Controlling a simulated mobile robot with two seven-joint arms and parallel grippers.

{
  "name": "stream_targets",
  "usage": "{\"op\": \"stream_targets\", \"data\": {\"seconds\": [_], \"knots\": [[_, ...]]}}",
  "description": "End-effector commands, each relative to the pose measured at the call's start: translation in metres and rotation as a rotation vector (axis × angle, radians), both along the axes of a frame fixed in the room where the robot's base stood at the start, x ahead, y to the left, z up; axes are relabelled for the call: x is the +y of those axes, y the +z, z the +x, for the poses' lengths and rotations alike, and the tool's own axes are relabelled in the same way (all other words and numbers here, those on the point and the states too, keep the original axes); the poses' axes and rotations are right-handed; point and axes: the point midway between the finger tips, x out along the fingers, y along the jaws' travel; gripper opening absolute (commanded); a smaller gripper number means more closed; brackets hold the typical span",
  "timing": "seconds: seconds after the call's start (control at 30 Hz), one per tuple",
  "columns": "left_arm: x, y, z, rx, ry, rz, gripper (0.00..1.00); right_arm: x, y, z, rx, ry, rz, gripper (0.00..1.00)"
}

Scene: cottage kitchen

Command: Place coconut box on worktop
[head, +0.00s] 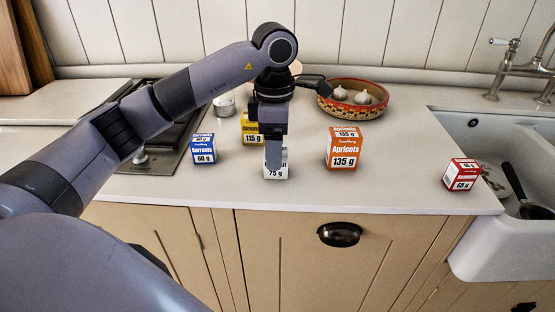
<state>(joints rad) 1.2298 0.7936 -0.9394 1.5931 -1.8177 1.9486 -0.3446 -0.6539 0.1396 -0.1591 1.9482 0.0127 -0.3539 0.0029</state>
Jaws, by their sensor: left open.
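A small white box (276,174) marked 75 g stands upright on the pale worktop (225,191), near its front edge. Its name is hidden behind my gripper, so I cannot read whether it says coconut. My left gripper (273,165) points straight down at this box, open, with its fingers overlapping the box's upper part in the head view. I cannot tell whether the fingers touch it. My right gripper is out of view.
A blue box (203,149), a yellow box (251,133) and an orange apricots box (342,148) stand around the white one. A red box (461,174) is by the sink (470,125).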

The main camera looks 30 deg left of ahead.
Motion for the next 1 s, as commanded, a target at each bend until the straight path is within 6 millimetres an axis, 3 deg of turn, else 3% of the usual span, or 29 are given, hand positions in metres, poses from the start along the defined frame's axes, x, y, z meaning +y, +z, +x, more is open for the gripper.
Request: {"op": "stream_targets", "data": {"seconds": [0.23,0.53,0.7,0.8,1.0], "knots": [[-0.001,-0.035,0.001,0.003,0.000,-0.001,0.68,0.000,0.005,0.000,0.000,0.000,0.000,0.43],[-0.001,-0.040,0.001,0.000,0.000,0.000,0.68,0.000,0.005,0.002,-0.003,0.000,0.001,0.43],[-0.001,-0.040,0.001,0.000,0.000,0.000,0.13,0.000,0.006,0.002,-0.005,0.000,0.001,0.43],[-0.001,-0.040,0.001,0.000,0.000,0.000,0.06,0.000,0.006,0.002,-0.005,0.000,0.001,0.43],[-0.001,-0.039,0.001,0.000,0.000,0.000,0.06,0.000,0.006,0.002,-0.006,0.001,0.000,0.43]]}}
